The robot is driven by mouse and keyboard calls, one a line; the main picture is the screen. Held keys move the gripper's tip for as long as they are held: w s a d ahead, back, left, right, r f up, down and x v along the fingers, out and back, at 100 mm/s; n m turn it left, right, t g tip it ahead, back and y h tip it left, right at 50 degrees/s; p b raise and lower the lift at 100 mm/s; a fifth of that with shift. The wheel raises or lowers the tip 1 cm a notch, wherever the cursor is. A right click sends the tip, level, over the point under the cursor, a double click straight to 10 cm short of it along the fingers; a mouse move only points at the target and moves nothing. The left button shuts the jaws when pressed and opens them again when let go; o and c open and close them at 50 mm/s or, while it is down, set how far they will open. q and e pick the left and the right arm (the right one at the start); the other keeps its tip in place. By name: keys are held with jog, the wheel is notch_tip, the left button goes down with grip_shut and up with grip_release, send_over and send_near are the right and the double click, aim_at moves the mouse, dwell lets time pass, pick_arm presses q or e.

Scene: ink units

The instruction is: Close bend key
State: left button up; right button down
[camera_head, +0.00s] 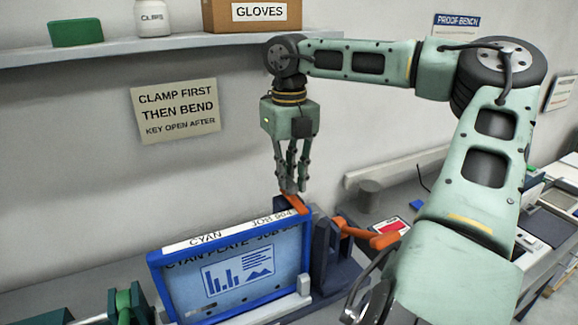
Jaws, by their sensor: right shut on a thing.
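My right gripper (289,187) points down above the right end of a blue-framed plate unit (158,290). Its fingers are shut on an orange lever (297,203) at the frame's top right corner, which looks like the bend key. The fingers partly hide the lever. A second orange handle (372,238) sticks out to the right from the dark block (325,255) beside the frame. The frame holds a cyan plate (225,285) marked "CYAN PLATE", with a white strip (215,240) along its top. My left gripper is not in view.
A wall sign (175,110) reads "CLAMP FIRST THEN BEND KEY OPEN AFTER". A shelf (150,46) above carries a green box (75,32), a white jar (152,17) and a gloves box (250,14). My right arm covers much of the right side.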

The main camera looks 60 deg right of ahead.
aim_at(289, 179)
jog(key=shift+w+r, duration=0.1)
jog(key=shift+r, duration=0.05)
jog(key=c, duration=2)
grip_release()
jog(key=shift+o, duration=1.4)
notch_tip(289, 179, up, 12)
